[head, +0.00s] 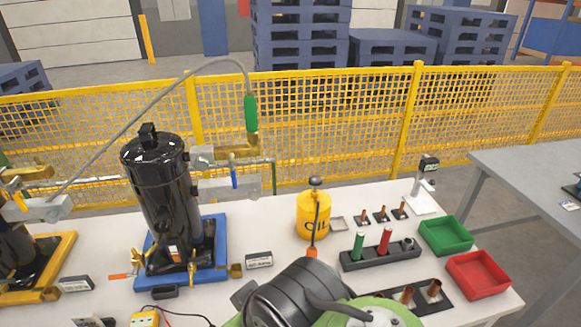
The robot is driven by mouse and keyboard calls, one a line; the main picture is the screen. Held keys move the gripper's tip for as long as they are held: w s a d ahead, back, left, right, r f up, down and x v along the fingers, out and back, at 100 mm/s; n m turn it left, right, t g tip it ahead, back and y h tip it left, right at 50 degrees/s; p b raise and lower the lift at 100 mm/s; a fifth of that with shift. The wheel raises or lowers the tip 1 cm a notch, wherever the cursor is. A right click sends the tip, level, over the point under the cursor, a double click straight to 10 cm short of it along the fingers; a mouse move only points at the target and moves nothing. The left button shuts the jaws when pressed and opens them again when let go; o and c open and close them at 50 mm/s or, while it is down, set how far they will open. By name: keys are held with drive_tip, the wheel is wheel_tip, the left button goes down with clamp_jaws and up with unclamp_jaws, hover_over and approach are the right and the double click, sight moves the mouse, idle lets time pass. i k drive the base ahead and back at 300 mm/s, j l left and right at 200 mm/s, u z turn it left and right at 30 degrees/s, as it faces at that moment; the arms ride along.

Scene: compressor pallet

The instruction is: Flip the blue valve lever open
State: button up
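The blue valve lever (234,177) is a small upright blue piece on the pipework just right of the tall black cylinder (165,185). It stands roughly vertical beside a grey metal block (216,188), below a brass fitting (238,152). The black cylinder stands on a blue base (212,262) on the white table. My gripper does not show in the head view. Dark and green rounded parts at the bottom centre look like my own arm, well below and right of the lever. They do not touch it.
A grey hose arches over the cylinder to a green grip (251,113). A yellow oil can (313,216), a black tool holder (378,254), a green bin (446,236) and a red bin (478,274) stand to the right. A yellow mesh fence (345,125) runs behind the table.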

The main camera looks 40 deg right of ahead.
sight(231, 157)
drive_tip(key=z, duration=0.75)
drive_tip(key=i+j+u, duration=0.1)
drive_tip(key=u, duration=0.35)
drive_tip(key=i+j+u, duration=0.15)
drive_tip(key=j+u, duration=0.25)
drive_tip(key=i+u, duration=0.1)
drive_tip(key=u, duration=0.35)
